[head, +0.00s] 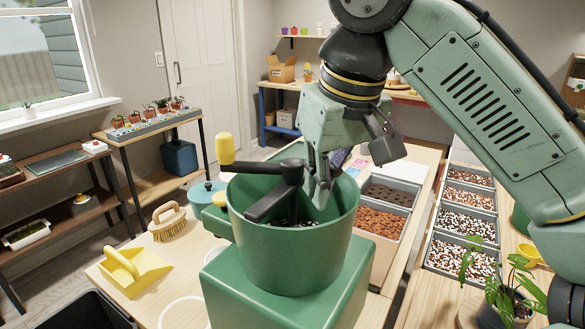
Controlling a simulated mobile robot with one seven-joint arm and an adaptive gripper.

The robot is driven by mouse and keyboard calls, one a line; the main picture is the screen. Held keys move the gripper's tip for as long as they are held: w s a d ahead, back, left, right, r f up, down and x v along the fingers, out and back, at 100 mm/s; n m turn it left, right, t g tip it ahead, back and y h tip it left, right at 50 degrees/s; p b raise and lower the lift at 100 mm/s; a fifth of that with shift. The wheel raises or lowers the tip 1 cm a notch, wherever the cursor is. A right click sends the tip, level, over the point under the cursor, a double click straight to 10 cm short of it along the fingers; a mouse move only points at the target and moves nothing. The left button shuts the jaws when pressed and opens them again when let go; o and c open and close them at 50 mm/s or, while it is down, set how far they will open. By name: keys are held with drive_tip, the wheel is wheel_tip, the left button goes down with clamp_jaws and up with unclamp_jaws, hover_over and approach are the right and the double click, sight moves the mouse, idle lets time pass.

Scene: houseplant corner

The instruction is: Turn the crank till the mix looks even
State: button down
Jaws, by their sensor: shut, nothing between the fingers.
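A green mixing drum (290,248) stands open-topped on a green base (285,300) on the wooden table. Its black crank arm (272,203) crosses over the rim, with a yellow knob (225,149) standing up at the left, outside the drum. Some dark and pale mix (290,221) shows low inside the drum; most of it is hidden by the wall and crank, so I cannot tell how even it is. My gripper (323,195) points down over the drum's opening, just right of the crank hub. Its fingers are shut and empty, apart from the yellow knob.
A yellow scoop (135,268) and a wooden brush (168,222) lie left of the mixer. Trays of reddish pellets (380,208) and speckled mix (467,224) are at the right, with a potted plant (505,290) at front right.

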wheel_tip(320, 180, up, 7)
idle(0.7)
